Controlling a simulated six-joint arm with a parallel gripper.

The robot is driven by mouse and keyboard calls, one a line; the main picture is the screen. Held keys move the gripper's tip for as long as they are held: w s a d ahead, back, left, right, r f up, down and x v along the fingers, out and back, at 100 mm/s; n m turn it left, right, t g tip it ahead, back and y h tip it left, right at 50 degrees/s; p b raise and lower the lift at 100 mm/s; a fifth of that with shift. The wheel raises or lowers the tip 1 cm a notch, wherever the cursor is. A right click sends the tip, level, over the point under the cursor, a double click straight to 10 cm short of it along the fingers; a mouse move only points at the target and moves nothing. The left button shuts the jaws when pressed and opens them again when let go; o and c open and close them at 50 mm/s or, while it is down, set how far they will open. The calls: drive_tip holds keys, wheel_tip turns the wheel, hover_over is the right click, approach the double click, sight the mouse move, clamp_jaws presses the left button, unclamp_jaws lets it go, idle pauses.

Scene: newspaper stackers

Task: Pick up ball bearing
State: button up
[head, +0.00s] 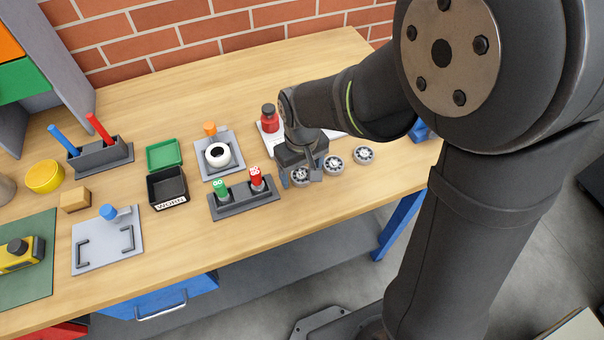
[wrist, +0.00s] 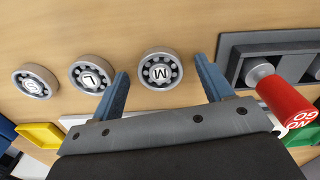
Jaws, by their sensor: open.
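Three metal ball bearings lie flat in a row. In the wrist view they are marked M (wrist: 160,72), L (wrist: 91,75) and S (wrist: 35,82). In the head view the M bearing (head: 300,174) is nearest the gauge holder, then L (head: 333,165), then S (head: 364,155). My gripper (head: 301,180) is open and points down over the M bearing. In the wrist view the M bearing shows between the two blue-grey fingertips (wrist: 161,67), with space on both sides. I cannot tell how high the tips are above the table.
A dark holder (head: 232,206) with a green and a red gauge (head: 257,180) stands close beside my gripper. The red gauge (wrist: 285,103) leans near the right finger. A red bottle (head: 268,118) stands behind my gripper. The WORN tray (head: 168,185) is further left.

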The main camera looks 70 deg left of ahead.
drive_tip(key=shift+f, duration=0.15)
drive_tip(key=c, duration=1.1)
drive_tip(key=shift+c, duration=0.2)
